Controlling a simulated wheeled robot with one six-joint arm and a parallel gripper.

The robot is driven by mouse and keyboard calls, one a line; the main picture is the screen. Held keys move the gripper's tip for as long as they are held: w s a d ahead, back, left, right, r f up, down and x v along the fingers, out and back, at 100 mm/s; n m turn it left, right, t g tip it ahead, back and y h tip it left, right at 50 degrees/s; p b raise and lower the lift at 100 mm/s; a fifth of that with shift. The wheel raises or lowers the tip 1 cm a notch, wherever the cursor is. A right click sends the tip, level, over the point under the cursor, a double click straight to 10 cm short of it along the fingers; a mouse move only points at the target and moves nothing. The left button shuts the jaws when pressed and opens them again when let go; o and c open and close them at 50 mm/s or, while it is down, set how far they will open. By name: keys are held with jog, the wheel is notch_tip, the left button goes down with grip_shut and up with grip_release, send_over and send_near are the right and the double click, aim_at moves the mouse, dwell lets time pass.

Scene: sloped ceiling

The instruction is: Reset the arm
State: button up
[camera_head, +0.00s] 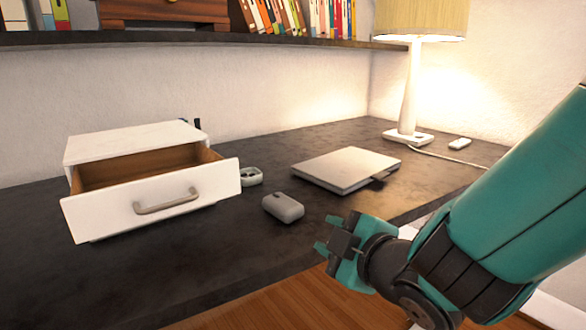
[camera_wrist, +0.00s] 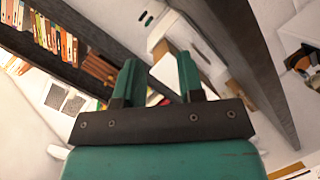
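My teal arm reaches in from the right in the head view, and my gripper (camera_head: 327,233) hangs by the front edge of the dark desk (camera_head: 240,265). The wrist view shows the two teal fingers of my gripper (camera_wrist: 157,80) apart, with nothing held between them. The fingertips point left in the head view, toward a grey rounded object (camera_head: 283,207) on the desk, and are apart from it.
A white box (camera_head: 135,139) has its drawer (camera_head: 155,202) pulled open. A bookshelf (camera_head: 180,39) hangs above.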

jog(key=s+d+r+m+g+h, duration=0.1)
jog(key=s+d+m+g+h, duration=0.1)
jog(key=s+d+m+g, duration=0.6)
jog(key=s+d+r+m+g+h, duration=0.15)
jog(key=s+g, duration=0.35)
jog(key=s, duration=0.6)
notch_tip(320, 180, up, 19)
jog(key=p, duration=2)
jog(key=shift+a+r, duration=0.15)
jog(key=shift+a, duration=0.1)
